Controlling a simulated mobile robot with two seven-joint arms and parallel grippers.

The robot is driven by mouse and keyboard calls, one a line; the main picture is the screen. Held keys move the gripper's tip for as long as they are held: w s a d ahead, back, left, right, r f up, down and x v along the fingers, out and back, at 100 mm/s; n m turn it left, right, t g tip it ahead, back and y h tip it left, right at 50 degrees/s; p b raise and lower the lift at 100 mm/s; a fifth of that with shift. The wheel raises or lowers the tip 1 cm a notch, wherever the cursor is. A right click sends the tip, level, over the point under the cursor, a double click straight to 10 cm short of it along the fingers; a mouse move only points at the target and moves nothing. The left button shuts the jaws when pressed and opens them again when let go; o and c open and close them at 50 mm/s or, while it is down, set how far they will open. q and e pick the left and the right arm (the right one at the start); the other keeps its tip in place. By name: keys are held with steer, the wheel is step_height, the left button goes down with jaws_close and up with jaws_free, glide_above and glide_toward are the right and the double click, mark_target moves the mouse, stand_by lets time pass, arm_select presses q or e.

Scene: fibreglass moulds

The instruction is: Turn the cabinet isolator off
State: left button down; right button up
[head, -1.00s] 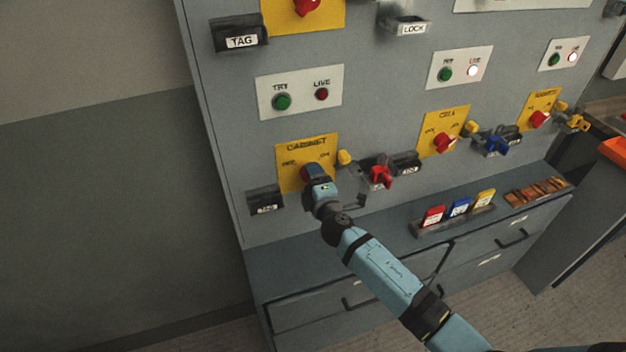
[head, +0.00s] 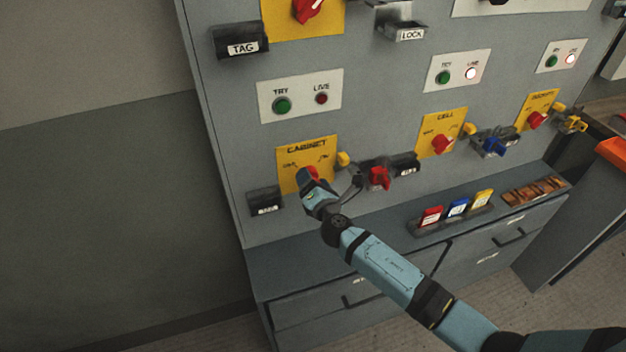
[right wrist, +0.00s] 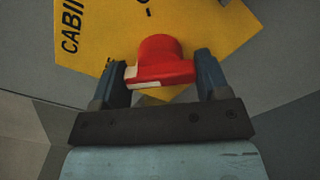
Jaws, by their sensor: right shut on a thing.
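The cabinet isolator is a red rotary handle (right wrist: 160,60) on a yellow plate marked CABINET (head: 305,150), low on the left of the grey panel. My right gripper (head: 309,178) is at the handle and mostly hides it in the head view. In the right wrist view, the gripper (right wrist: 163,78) has one finger on each side of the red handle and is shut on it. A white mark shows on the handle's lower left edge. The CABINET live lamp (head: 321,98) looks dark red, unlit. My left gripper is not in view.
A red lock (head: 379,178) hangs just right of the isolator, and a black tag holder (head: 264,202) is at its lower left. The CELL isolator (head: 442,145) is further right. A ledge below bears coloured tags (head: 458,207).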

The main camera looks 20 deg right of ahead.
steer(key=shift+n, duration=0.3)
stand_by(0.4)
steer(key=o, duration=0.9)
steer(key=shift+s, duration=0.1)
steer(key=s, duration=0.4)
steer(key=s+b, duration=0.1)
steer(key=s, duration=0.8)
steer(key=shift+s+d, duration=0.25)
steer(key=shift+s, duration=0.1)
steer(key=shift+f, duration=0.1)
steer(key=s+f+m+g+y+p, duration=0.1)
steer(key=s+f+m+g, duration=0.1)
steer(key=s+m, duration=0.5)
steer(key=s+f+m+g+p, duration=0.1)
steer(key=s+f+m, duration=0.3)
steer(key=m, duration=0.5)
steer(key=s+f+m+g+y+p, duration=0.1)
steer(key=s+f+m+g+p, duration=0.1)
steer(key=s+m, duration=0.6)
steer(key=shift+s+f+m+g+y, duration=0.3)
steer(key=shift+s+f+g, duration=0.6)
steer(key=shift+g, duration=0.1)
